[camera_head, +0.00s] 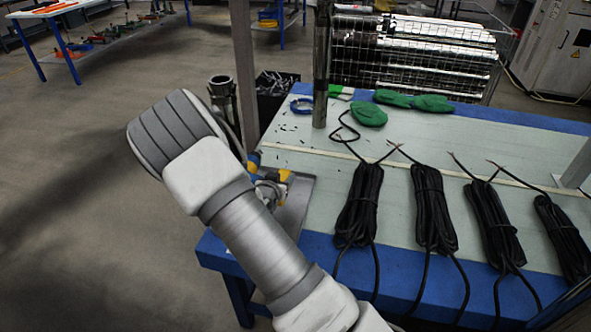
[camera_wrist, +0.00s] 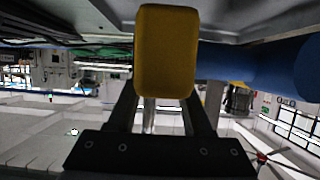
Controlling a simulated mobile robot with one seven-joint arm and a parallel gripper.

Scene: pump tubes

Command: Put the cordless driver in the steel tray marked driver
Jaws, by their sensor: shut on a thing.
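The cordless driver (camera_head: 285,175) shows as yellow and blue parts at the left end of the workbench, largely hidden behind my arm in the head view. In the wrist view, a yellow block of it (camera_wrist: 166,50) fills the space between my gripper's fingers (camera_wrist: 163,105), which are shut on it. My gripper (camera_head: 266,188) is mostly hidden in the head view. The steel tray (camera_head: 297,203) lies under and beside the driver at the bench's left edge. Its marking is not readable. I cannot tell whether the driver touches the tray.
Several black cable bundles (camera_head: 358,205) lie across the bench (camera_head: 330,155) to the right. A dark upright tube (camera_head: 321,70), green gloves (camera_head: 368,114) and a blue ring (camera_head: 301,106) are at the back. A black bin (camera_head: 277,95) stands behind the bench.

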